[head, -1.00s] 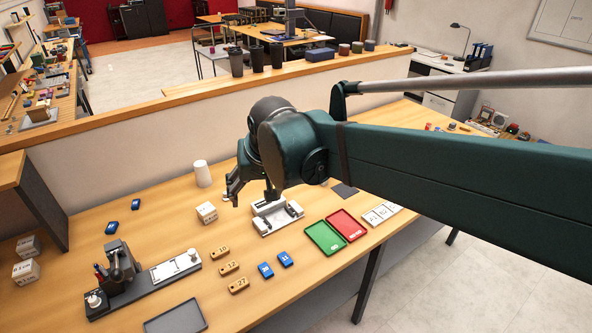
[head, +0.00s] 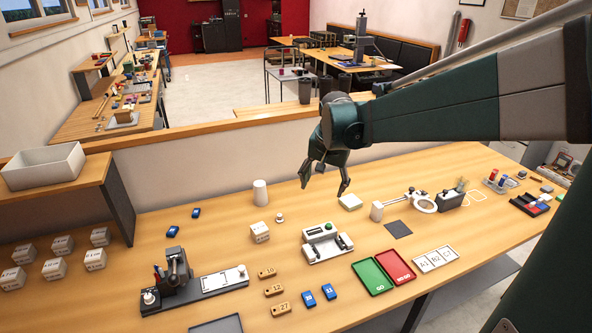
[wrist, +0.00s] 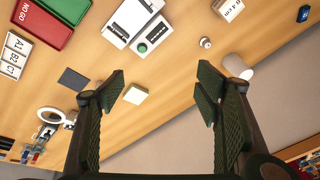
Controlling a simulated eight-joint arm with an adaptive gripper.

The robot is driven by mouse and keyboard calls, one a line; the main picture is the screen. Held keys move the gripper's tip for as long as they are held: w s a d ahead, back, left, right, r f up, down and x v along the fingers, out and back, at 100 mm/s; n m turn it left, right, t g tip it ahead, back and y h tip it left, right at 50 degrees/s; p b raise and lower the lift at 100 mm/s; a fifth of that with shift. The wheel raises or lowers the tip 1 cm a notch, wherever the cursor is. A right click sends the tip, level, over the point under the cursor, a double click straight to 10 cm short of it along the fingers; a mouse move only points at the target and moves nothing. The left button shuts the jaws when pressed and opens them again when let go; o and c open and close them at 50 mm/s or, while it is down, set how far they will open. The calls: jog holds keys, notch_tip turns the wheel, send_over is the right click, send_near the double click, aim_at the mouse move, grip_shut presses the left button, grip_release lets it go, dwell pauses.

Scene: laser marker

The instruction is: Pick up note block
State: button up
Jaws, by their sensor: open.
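The note block is a small pale cream square block (head: 350,202) lying on the wooden table, behind and right of the white device. It also shows in the wrist view (wrist: 135,94), between the fingers but closer to the left one. My gripper (head: 323,185) is open and empty, pointing down above the table, apart from the block. In the head view the block appears just right of and below the right fingertip. In the wrist view both fingers of my gripper (wrist: 161,85) are spread wide.
A white device (head: 326,243) stands in front of the block, and a magnifier on a stand (head: 422,203) is to its right. A dark square pad (head: 398,229) lies in front. A white cup (head: 260,193) stands left. A low wall (head: 180,170) runs behind the table.

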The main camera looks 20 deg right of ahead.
jog(key=w+d+f+m+g+p, duration=0.25)
jog(key=w+d+f+m, duration=0.2)
jog(key=w+d, duration=0.5)
jog(key=m+p, duration=0.3)
jog(key=p, duration=0.1)
send_over(351, 200)
jog(key=shift+g+y, duration=0.35)
jog(key=shift+y, duration=0.05)
jog(key=f, duration=1.1)
jog(key=shift+s+a+f, duration=0.15)
jog(key=shift+s, duration=0.05)
jog(key=shift+f, duration=1.3)
jog(key=shift+w+f+b, duration=0.2)
jog(key=shift+f+b, duration=0.15)
jog(key=shift+f, duration=2.25)
